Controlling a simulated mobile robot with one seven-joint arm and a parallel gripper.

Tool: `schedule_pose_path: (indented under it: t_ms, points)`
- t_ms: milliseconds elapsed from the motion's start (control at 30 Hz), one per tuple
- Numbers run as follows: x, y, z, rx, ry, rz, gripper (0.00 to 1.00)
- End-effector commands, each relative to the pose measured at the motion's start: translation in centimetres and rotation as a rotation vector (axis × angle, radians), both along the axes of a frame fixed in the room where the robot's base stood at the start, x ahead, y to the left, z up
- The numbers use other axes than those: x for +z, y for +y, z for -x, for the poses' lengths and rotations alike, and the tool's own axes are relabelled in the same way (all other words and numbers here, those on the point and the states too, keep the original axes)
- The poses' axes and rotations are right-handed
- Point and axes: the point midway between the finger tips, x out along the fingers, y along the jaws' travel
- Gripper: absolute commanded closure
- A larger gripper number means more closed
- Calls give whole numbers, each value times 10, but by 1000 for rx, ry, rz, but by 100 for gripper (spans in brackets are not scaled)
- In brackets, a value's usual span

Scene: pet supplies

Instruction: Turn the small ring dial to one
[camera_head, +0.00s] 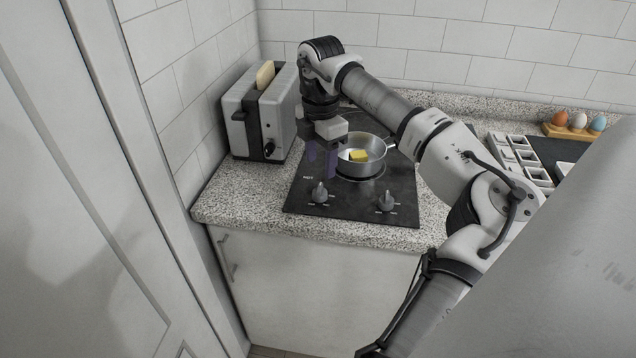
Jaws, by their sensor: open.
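A black hob (350,207) is set into the speckled counter. Two grey dials stand on its front strip: a left dial (319,193) and a right dial (386,201). Their markings are too small to read, so I cannot tell which one serves the small ring or its exact setting. My gripper (322,168) points down over the hob's left side, behind and above the left dial and apart from it. It is open and empty. The small ring is not clearly visible; my arm and gripper cover part of the hob's left and back.
A pan (372,168) with a yellow block (358,156) sits on the hob, close right of my gripper. A toaster (262,115) with bread stands at the left. A white compartment tray (522,158) and an egg holder (574,131) are at the right. The counter's front strip is clear.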

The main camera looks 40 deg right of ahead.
Motion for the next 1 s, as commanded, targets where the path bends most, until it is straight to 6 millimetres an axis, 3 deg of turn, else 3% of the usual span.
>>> schedule_pose_path:
  t_ms: [200,400,800,1000]
  points:
    - [-44,1,0,2,1,-3,47]
    - [-71,1,0,3,0,-3,47]
    - [-81,1,-1,3,-1,0,47]
    - [-81,1,-1,3,-1,0,71]
